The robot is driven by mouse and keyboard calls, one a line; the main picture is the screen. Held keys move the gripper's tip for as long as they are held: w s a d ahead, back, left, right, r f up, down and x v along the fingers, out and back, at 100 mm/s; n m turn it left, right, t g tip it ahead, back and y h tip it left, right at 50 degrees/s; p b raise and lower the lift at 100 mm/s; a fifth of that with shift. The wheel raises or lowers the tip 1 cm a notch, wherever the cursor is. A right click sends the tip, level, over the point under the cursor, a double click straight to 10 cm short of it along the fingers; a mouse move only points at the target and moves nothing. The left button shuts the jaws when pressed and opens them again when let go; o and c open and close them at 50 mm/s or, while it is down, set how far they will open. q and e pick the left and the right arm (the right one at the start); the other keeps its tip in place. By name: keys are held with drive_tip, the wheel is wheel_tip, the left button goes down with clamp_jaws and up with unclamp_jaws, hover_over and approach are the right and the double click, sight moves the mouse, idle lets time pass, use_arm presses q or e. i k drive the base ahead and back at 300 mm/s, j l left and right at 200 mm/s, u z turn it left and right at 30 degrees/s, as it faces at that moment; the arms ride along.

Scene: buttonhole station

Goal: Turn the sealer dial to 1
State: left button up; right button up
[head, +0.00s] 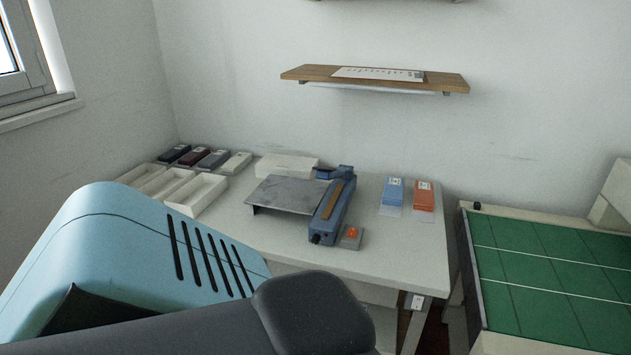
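The blue sealer (337,211) stands on the white table, its long narrow body running from the back toward the table's front edge. A tan strip lies along its top. A small dark knob (315,239), which looks like the dial, is on its near end; its number marks are too small to read. A grey metal plate (288,194) adjoins the sealer on the left. A small grey box with an orange top (351,235) sits at its right near corner. Neither of my grippers is in view. Parts of my own body fill the lower left.
The white table (400,255) has bare room right of the sealer. Blue (393,191) and orange (424,195) boxes lie at the right; open white trays (197,193) and several dark boxes (213,159) at the left. A green-topped table (545,275) stands right. A wooden shelf (450,82) hangs above.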

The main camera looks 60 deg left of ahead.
sight(316, 239)
drive_tip(key=k+j, duration=0.15)
drive_tip(key=j, duration=0.25)
drive_tip(key=k+j+z, duration=0.1)
drive_tip(key=j, duration=0.35)
drive_tip(key=k+j, duration=0.15)
drive_tip(key=j, duration=0.25)
drive_tip(key=k+j, duration=0.15)
drive_tip(key=j, duration=0.25)
drive_tip(key=z, duration=0.05)
